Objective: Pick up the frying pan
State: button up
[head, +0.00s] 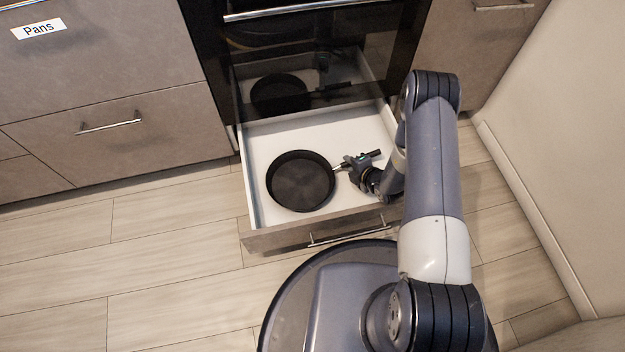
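The black round frying pan (301,181) lies flat in the open white drawer below the oven. Its dark handle points right, and its far tip shows just beyond my gripper. My gripper (351,164) is inside the drawer at the handle, just right of the pan's rim. The fingers are small here and overlap the handle, so I cannot tell whether they are closed on it or only around or beside it.
The open drawer (262,139) has a front panel with a bar handle (346,236). The dark oven door (300,60) behind mirrors the pan and arm. Closed cabinets stand left, one labelled Pans (39,29). A pale wall (570,130) is at right. The wooden floor at left is clear.

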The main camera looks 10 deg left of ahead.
jog(key=shift+x, duration=0.95)
jog(key=shift+s, duration=0.1)
grip_shut()
